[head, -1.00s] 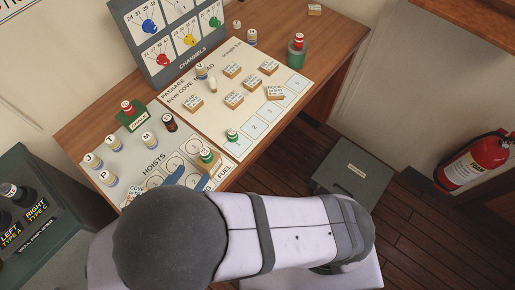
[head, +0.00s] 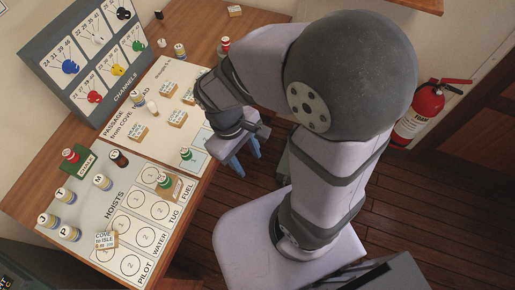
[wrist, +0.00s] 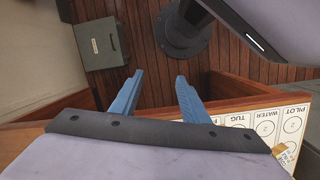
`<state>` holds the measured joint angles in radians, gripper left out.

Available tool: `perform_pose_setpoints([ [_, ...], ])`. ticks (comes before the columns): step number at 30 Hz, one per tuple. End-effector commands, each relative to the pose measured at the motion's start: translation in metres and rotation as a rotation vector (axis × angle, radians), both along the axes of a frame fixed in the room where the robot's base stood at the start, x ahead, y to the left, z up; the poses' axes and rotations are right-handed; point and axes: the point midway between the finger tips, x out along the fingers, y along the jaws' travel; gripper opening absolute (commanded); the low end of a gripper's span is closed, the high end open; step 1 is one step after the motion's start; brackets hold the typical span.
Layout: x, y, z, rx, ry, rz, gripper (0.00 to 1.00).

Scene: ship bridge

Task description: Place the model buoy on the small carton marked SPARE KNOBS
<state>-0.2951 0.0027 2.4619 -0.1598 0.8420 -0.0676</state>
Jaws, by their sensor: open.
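My gripper (head: 248,165) is open and empty, its two blue fingers over the desk's front edge. In the wrist view the fingers (wrist: 160,78) stand apart with only floor between them. I cannot tell which piece is the model buoy.
Banded lettered cylinders, such as M (head: 102,181), stand around the HOISTS board (head: 125,203). Small labelled blocks (head: 137,133) lie on the passage board. The CHANNELS panel (head: 85,55) rises behind. A grey floor box (wrist: 101,45) and fire extinguisher (head: 418,113) are off the desk.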

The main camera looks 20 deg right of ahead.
Motion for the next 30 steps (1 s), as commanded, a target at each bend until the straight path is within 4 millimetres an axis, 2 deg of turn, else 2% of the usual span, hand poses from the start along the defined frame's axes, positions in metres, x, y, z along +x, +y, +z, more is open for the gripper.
perform_pose_setpoints([
  [3, 0.002, -0.017, 0.003, 0.063, -0.067, -0.226, 0.42],
  [9, 0.006, -0.031, 0.006, 0.118, -0.138, -0.437, 0.42],
  [14, 0.007, -0.034, 0.006, 0.129, -0.155, -0.484, 0.42],
  [30, 0.007, -0.034, 0.006, 0.128, -0.153, -0.48, 0.42],
])
